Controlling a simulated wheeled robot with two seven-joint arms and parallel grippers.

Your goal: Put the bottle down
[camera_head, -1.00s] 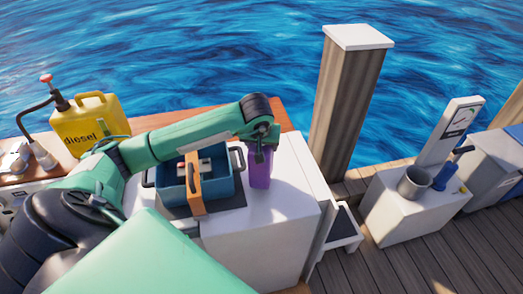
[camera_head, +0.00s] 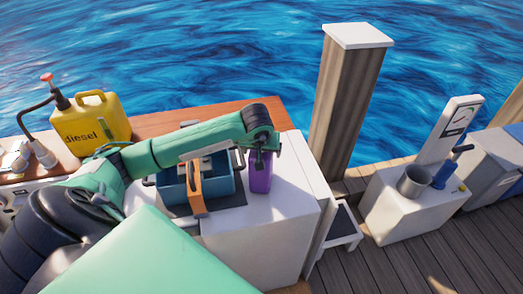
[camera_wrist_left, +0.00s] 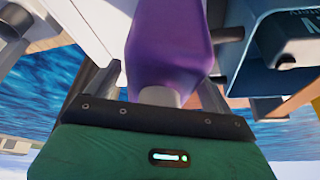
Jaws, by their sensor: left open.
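The purple bottle (camera_head: 260,178) stands upright on the white cabinet top (camera_head: 275,215), right of the blue toolbox. In the left wrist view the bottle (camera_wrist_left: 170,45) shows large, with its grey neck close to my palm. My left gripper (camera_head: 262,156) is open above and around the bottle's upper part, with a dark finger on either side of the neck. In the left wrist view the fingers of the gripper (camera_wrist_left: 155,85) show a gap to the neck. My right gripper is not in view.
A yellow diesel can (camera_head: 90,122) stands at the left. A wooden post (camera_head: 345,95) rises behind right. Some white top is clear in front of the bottle.

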